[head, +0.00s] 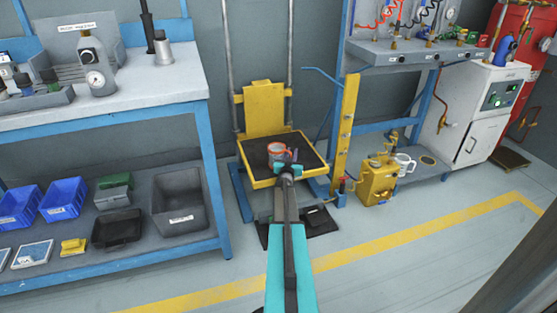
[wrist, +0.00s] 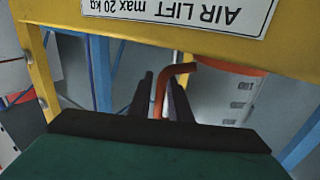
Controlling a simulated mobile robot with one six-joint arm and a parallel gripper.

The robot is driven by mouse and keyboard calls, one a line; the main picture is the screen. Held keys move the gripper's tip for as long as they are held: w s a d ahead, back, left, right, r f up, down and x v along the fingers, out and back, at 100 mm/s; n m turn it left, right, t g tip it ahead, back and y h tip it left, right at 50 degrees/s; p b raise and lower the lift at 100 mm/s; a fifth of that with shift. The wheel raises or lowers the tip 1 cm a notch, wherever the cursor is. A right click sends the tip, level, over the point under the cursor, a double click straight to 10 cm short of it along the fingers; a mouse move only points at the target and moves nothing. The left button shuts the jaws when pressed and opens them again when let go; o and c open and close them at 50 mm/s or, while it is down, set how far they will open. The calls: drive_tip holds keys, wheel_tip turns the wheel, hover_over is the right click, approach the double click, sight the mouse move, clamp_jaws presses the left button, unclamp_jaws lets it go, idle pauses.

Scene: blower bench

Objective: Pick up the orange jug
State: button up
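The orange jug (head: 278,151) stands on the dark top of the yellow lift platform. In the wrist view its orange rim band (wrist: 225,66) and pale grey body with dark marks (wrist: 235,100) show upside down. My gripper (head: 289,162) is at the jug's near right side. The wrist's dark green housing hides the lower part of that view.
The lift platform (head: 263,184) has a yellow back plate (head: 264,108); its "AIR LIFT max 20 kg" label (wrist: 180,12) shows in the wrist view. A yellow post (head: 347,125) stands right of it. A yellow can (head: 378,180) and white jug (head: 404,163) are further right. A blue-framed bench (head: 105,112) is left.

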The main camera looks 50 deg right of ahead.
clamp_jaws()
idle(0.3)
drive_tip(key=shift+r+p, duration=0.8)
drive_tip(key=shift+r, duration=0.35)
drive_tip(key=s+a+r+p, duration=0.1)
drive_tip(key=s+a+p, duration=0.1)
drive_tip(key=s, duration=0.5)
drive_tip(key=s+a+r+p, duration=0.1)
drive_tip(key=s+a+p, duration=0.1)
drive_tip(key=s+a, duration=0.3)
drive_tip(key=shift+s+r+p, duration=0.3)
drive_tip(key=shift+s+r, duration=0.05)
drive_tip(key=shift+s, duration=0.8)
drive_tip(key=shift+a, duration=0.1)
